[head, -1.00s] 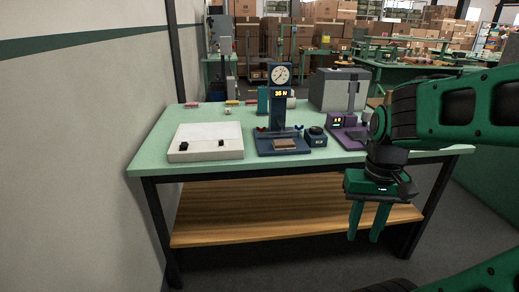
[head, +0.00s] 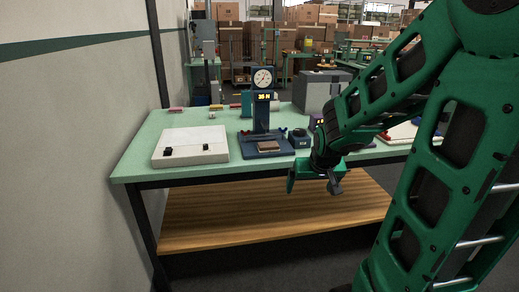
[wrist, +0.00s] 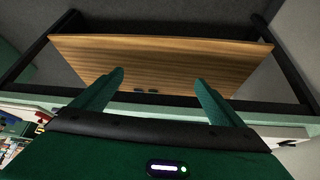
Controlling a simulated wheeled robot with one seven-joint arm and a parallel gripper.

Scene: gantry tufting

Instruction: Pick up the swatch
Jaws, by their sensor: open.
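A small flat brown piece, which looks like the swatch (head: 268,146), lies on the base of a blue gauge stand (head: 262,112) with a round dial and a lit display. The swatch lies flat and looks untouched. My gripper (head: 292,181) is in front of the table's front edge, to the right of the swatch and nearer to me. In the wrist view my gripper (wrist: 160,80) has its two green fingers spread apart with nothing between them. The swatch does not show in the wrist view.
The green-topped table (head: 140,158) has a wooden lower shelf (head: 230,222), which also fills the wrist view (wrist: 165,62). A white slab (head: 190,146) is left of the stand. A small dark box (head: 300,139) is close on its right. A grey box (head: 322,90) stands behind.

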